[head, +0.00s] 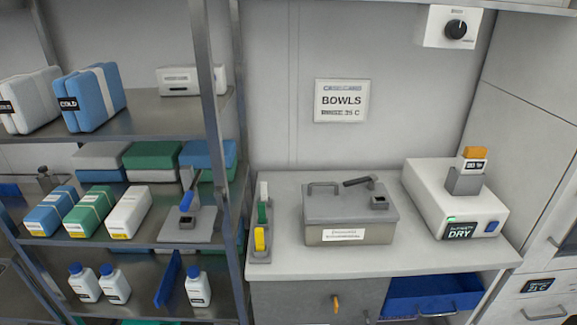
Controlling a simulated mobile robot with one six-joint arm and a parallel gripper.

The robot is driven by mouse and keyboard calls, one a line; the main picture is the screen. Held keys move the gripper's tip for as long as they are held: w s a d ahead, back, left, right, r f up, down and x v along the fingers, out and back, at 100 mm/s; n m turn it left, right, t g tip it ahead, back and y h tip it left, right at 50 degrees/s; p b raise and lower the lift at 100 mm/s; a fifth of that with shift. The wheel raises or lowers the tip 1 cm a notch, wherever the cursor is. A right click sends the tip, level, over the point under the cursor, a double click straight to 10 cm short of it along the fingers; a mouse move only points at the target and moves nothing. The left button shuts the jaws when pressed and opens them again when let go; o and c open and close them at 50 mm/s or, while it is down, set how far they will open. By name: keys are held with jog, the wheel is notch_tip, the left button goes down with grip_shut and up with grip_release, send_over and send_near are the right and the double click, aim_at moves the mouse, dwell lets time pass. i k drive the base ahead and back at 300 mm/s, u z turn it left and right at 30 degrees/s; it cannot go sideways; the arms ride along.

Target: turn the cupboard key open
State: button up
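A small orange key (336,304) sits on the dark grey cupboard front (290,298) below the counter, near the bottom of the head view. Its grip looks roughly upright. The lower part of the cupboard front is cut off by the picture's edge. My gripper is not in view.
The counter (290,185) holds a lidded grey metal box (320,208), a white unit marked DRY (425,190) and a small holder with coloured pieces (260,255). A blue drawer (430,297) stands open right of the cupboard front. A shelf rack post (215,150) rises on the left.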

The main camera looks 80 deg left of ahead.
aim_at(334, 298)
jog(key=u, duration=1.2)
jog(key=k, duration=0.1)
jog(key=u, duration=3.1)
jog(key=k, duration=0.8)
jog(key=z, duration=0.25)
jog(key=i, duration=0.8)
jog(key=u, duration=0.05)
